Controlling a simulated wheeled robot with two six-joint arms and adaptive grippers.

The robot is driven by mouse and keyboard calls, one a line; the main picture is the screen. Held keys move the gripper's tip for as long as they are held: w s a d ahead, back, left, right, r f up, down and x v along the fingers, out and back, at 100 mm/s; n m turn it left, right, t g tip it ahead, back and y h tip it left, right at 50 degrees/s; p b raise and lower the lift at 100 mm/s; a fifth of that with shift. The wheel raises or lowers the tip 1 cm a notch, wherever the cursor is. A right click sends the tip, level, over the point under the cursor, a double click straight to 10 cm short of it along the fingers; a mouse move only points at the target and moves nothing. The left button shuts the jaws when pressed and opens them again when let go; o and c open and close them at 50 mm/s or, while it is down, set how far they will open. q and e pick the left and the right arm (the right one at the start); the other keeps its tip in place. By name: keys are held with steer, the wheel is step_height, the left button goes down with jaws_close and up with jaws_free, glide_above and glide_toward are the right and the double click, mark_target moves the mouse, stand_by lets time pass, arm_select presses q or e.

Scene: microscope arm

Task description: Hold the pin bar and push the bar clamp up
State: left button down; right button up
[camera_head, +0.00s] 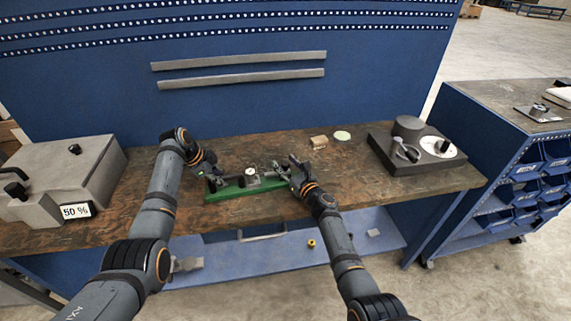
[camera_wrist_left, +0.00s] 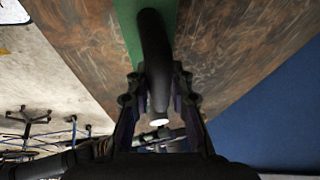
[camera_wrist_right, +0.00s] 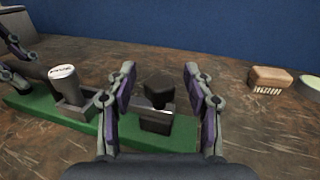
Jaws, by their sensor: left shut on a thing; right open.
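The green base (camera_head: 235,192) lies on the wooden bench with a metal fixture on top. My left gripper (camera_head: 211,172) is at its left end. In the left wrist view my left gripper (camera_wrist_left: 158,90) is shut on a dark round bar (camera_wrist_left: 155,60), which seems to be the pin bar. My right gripper (camera_head: 294,170) is open at the base's right end. In the right wrist view its fingers (camera_wrist_right: 159,80) stand apart on either side of a dark block (camera_wrist_right: 158,90), perhaps the bar clamp. A round light-topped part (camera_wrist_right: 63,78) stands left of it.
A brown brush-like block (camera_head: 318,142) and a pale green disc (camera_head: 342,135) lie behind my right gripper. A grey device (camera_head: 68,180) stands at left, a dark machine (camera_head: 415,150) at right. A blue panel (camera_head: 230,110) rises behind the bench.

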steer(key=shift+w, duration=0.15)
steer(key=shift+c, duration=0.3)
jaws_close()
steer(key=shift+a, duration=0.15)
